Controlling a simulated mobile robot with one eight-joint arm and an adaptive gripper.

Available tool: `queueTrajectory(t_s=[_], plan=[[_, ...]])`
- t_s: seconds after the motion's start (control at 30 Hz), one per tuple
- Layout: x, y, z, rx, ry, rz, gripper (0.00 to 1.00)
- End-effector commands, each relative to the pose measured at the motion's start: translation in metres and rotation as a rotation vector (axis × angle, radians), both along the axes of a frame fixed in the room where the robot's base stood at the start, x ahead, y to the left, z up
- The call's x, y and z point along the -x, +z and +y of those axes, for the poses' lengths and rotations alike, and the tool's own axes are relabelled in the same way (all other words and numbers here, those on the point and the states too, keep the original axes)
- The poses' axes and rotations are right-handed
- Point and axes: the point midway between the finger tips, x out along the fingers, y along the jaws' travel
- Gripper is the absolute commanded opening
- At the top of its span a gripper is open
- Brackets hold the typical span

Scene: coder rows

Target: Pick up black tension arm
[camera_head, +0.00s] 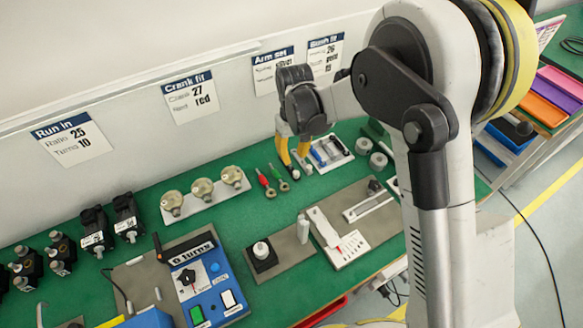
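My gripper (294,160) points down at the back of the green bench, with its two yellow fingers apart. It is at the left end of a small white tray (347,158). Several slim bars lie side by side in this tray, some dark and some lighter. The fingers cover part of the tray's left end. I see nothing clearly held between them.
Grey rollers (378,161) stand right of the tray. A grey fixture plate (285,248) and blue control box (207,283) occupy the front. The labelled wall (226,70) rises behind.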

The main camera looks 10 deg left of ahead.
Motion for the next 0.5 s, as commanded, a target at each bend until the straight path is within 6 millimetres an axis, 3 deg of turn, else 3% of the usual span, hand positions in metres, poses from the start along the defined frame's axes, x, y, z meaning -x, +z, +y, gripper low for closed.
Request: queueTrajectory(t_s=[0.03,0.27,0.5], plan=[[0.000,-0.012,0.000,0.000,0.000,0.000,0.25],[0.000,-0.032,0.001,-0.001,0.000,-0.001,0.25],[-0.001,-0.069,0.003,-0.001,-0.001,-0.001,0.25]])
